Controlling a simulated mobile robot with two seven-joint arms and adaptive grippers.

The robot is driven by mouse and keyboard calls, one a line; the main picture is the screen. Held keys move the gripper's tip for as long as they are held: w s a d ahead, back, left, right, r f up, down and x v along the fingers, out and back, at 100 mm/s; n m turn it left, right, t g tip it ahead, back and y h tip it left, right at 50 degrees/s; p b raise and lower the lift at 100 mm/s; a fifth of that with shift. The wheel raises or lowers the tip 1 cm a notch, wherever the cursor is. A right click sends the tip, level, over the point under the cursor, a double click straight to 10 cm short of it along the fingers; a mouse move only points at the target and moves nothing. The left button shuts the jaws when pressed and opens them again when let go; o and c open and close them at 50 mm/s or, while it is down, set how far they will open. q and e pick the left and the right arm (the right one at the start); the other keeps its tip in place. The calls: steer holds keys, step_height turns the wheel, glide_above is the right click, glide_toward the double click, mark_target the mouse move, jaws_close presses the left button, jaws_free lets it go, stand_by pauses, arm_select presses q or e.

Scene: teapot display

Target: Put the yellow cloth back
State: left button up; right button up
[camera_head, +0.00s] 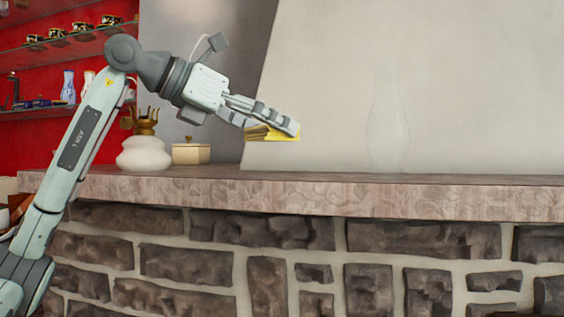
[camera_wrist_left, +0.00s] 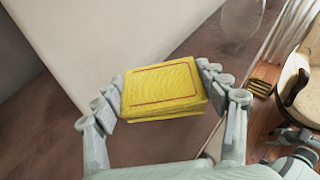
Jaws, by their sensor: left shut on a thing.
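The yellow cloth (camera_head: 262,133) is a folded, layered block with a thin red border line on its top, seen clearly in the left wrist view (camera_wrist_left: 163,86). My left gripper (camera_head: 270,122) is shut on it, with one finger on each side, also in the left wrist view (camera_wrist_left: 163,92). It holds the cloth above the stone mantel shelf (camera_head: 400,195), with a gap beneath it in the head view.
A white round pot (camera_head: 143,153) and a small cream lidded box (camera_head: 190,153) stand on the shelf at left. A clear glass vase (camera_head: 388,130) stands right of the cloth. Glass wall shelves (camera_head: 60,45) hold cups and vases. The right part of the mantel looks bare.

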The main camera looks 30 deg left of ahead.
mark_target(281, 175)
arm_select(q)
steer(key=shift+x, duration=0.9)
steer(key=shift+w+d+f, duration=0.1)
steer(key=shift+w+f, duration=0.15)
steer(key=shift+f, duration=0.05)
steer(key=shift+w+f, duration=0.15)
steer(key=shift+f, duration=0.1)
step_height(281, 175, down, 4)
steer(key=shift+r+b, duration=0.25)
steer(key=shift+b, duration=0.2)
arm_select(e)
steer(key=shift+w+d+r, duration=0.15)
steer(key=shift+w+r, duration=0.05)
steer(key=shift+r, duration=0.55)
arm_select(q)
steer(key=shift+f, duration=0.25)
arm_select(e)
steer(key=shift+r, duration=0.15)
arm_select(q)
steer(key=o, duration=1.3)
steer(key=shift+c, duration=0.2)
arm_select(e)
steer(key=shift+r, duration=0.1)
arm_select(q)
steer(key=shift+r, duration=0.1)
